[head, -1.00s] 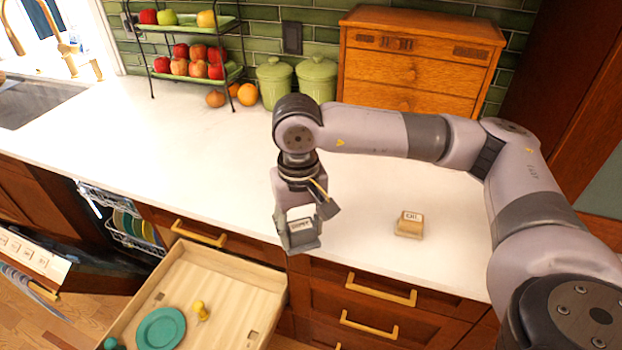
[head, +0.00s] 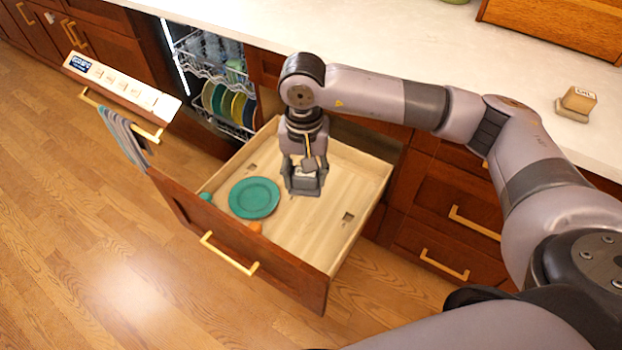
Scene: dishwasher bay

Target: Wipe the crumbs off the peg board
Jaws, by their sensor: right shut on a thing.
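The open drawer (head: 350,215) has a pale wooden floor, which seems to be the peg board, with dark square holes. A teal plate (head: 254,198) lies on it. A teal peg (head: 205,197) and an orange peg (head: 255,227) show near the drawer front. I cannot make out crumbs. My right gripper (head: 304,185) points down over the middle of the drawer, just right of the plate. It is shut on a small block with a white label (head: 304,172), mostly hidden by the fingers. I cannot tell whether the block touches the floor. My left gripper is not in view.
A similar labelled block (head: 577,102) stands on the white counter (head: 420,45) at right. The dishwasher (head: 215,85) is open at left, with racked dishes; a striped towel (head: 125,137) hangs on its door.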

